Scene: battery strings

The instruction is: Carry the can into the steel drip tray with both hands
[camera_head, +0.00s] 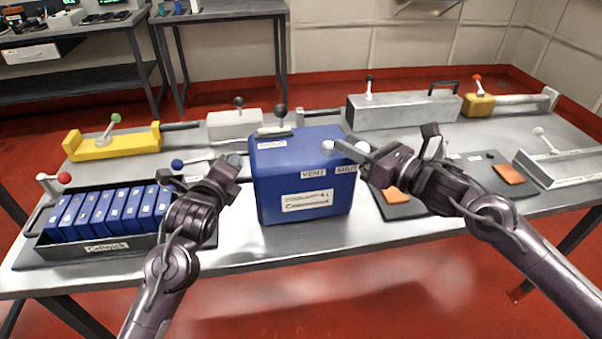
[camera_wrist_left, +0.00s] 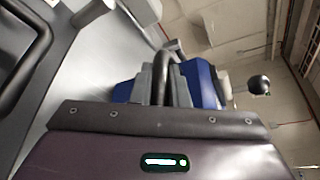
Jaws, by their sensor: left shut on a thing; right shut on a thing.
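The can (camera_head: 302,185) is a blue box with VENT and SHUT labels, upright in the middle of the head view over the table's front half. I cannot tell whether its base touches the table. My left gripper (camera_head: 236,166) is shut at the can's left side. In the left wrist view its fingers (camera_wrist_left: 164,85) close around a dark handle bar, with the blue can (camera_wrist_left: 203,82) behind. My right gripper (camera_head: 370,163) is shut at the can's right side; its grip is partly hidden. An open steel tray-like piece (camera_head: 562,170) lies at the far right; I cannot tell if it is the drip tray.
A black tray (camera_head: 95,249) of blue cells stands at the left. Dark mats with orange pads (camera_head: 510,174) lie at the right. A yellow lever block (camera_head: 115,148), a white block (camera_head: 235,124) and a long grey box (camera_head: 403,110) line the back. The table's front strip (camera_head: 300,247) is clear.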

